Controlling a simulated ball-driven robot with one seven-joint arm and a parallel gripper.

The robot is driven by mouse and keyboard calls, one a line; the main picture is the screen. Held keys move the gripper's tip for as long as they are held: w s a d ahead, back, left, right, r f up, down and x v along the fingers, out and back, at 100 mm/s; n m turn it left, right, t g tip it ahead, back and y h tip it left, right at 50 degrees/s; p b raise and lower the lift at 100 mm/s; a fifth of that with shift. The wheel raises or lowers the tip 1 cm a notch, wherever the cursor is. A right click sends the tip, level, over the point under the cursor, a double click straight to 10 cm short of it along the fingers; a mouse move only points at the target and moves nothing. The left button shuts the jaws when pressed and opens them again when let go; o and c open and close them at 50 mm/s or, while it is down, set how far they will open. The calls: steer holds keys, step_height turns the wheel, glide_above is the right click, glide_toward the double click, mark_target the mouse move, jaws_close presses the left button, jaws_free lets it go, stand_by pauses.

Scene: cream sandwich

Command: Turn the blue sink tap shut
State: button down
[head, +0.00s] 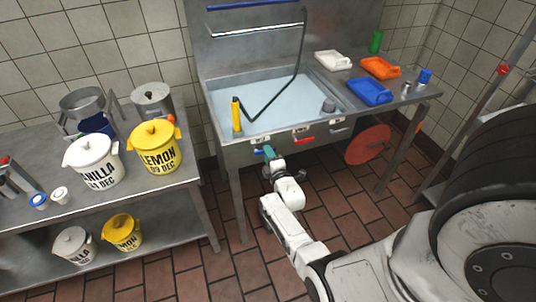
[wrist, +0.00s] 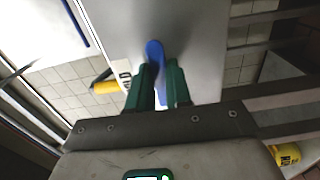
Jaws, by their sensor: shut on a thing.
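The blue sink tap (head: 257,151) is on the front panel of the steel sink (head: 225,160). In the wrist view its blue handle (wrist: 155,52) stands up between my two green fingers. My gripper (head: 268,153) is at the sink front, and its fingertips (wrist: 161,80) are shut on the blue handle. The lower part of the handle and its joint with the panel are hidden by the fingers. I cannot tell from the handle how far the tap is turned.
A red tap (head: 303,139) is on the same panel, just right of my gripper. A yellow-handled spray hose (head: 236,115) is at the sink's left. A table with a lemon bucket (head: 154,148) and a vanilla bucket (head: 93,165) stands left. Floor below the sink is mostly clear.

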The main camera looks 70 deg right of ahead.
steer(key=shift+n, duration=0.3)
steer(key=c, duration=1)
jaws_free()
steer(key=shift+c, duration=0.2)
steer(key=shift+a+r, duration=0.1)
steer(key=p+v, duration=0.5)
steer(key=v, duration=0.5)
steer(key=shift+s+a+p, duration=0.2)
steer(key=shift+s+p, duration=0.1)
steer(key=shift+p, duration=0.1)
